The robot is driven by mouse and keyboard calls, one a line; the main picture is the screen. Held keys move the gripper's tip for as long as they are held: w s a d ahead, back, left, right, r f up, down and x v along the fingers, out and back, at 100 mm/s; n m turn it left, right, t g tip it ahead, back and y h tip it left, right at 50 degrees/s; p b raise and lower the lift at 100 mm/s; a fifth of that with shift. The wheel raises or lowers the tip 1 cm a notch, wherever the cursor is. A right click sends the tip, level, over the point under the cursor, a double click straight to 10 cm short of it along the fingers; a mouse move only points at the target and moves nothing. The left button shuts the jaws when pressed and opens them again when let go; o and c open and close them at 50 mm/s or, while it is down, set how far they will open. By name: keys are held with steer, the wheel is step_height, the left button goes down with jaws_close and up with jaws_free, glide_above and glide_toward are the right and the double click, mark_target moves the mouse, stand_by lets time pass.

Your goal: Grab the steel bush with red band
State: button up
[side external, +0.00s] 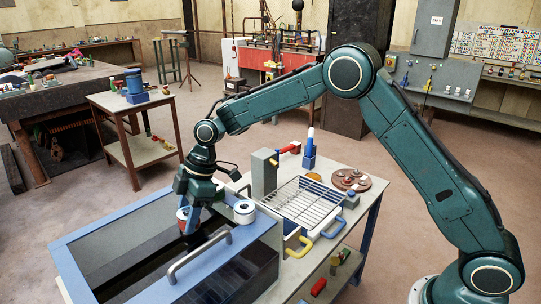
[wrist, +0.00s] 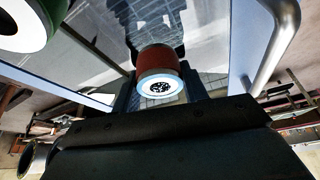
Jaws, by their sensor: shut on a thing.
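The steel bush with red band (wrist: 158,62) is in the middle of the wrist view, its pale ring-shaped end face towards the camera. My gripper (wrist: 160,88) is shut on it, with dark fingers on either side of it. In the side external view the bush (side external: 183,213) shows as a small red and pale patch at my gripper (side external: 188,222), partly hidden by the fingers. My gripper points down over the blue-framed box with dark, see-through panels (side external: 112,218). The gap between the bush and the box is hard to judge.
A grey bar handle (side external: 200,256) rises in front. A wire rack (side external: 308,203), a grey upright block (side external: 264,172) and a brown round tray (side external: 362,184) stand further right.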

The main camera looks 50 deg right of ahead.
mark_target(187, 213)
steer(key=shift+r, duration=0.2)
step_height(187, 213, up, 10)
steer(key=shift+f, duration=0.15)
stand_by(0.4)
stand_by(0.5)
